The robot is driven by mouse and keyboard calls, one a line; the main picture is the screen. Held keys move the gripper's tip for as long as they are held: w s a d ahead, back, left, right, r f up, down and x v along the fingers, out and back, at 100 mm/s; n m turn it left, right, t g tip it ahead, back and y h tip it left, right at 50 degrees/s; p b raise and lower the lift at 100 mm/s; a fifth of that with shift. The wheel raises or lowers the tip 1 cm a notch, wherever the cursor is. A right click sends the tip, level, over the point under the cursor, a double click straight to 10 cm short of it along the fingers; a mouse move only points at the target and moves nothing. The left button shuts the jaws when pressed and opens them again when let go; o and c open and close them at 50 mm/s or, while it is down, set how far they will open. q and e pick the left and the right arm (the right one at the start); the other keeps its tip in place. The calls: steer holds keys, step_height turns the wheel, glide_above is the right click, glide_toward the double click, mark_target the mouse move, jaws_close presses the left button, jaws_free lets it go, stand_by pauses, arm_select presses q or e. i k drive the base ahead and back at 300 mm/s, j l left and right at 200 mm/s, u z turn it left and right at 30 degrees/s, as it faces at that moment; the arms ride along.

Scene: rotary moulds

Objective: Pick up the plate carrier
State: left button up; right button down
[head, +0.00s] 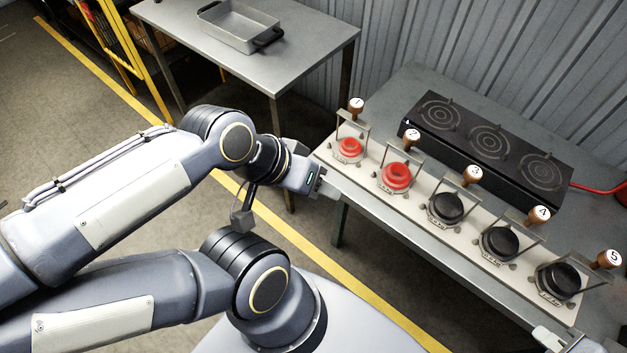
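The plate carrier, which I take to be the long pale board (412,207), lies on the metal table. It bears several numbered stations with metal brackets and round knobs. Stations 1 and 2 hold red discs (396,176); stations 3 to 5 hold black discs (445,208). My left gripper (325,188) is at the carrier's left end, close to its edge; its fingers are small and partly hidden, so contact is unclear. My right gripper (556,340) shows only in part at the bottom right, near the carrier's right end; its grip is unclear.
A black unit with three ringed burners (487,140) stands behind the carrier. A red cable (598,187) runs from its right side. A second table (180,25) with a grey pan (240,28) stands at the upper left. A yellow floor line passes below my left arm.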

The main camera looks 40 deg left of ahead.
mark_target(558, 282)
steer(key=z, duration=1.4)
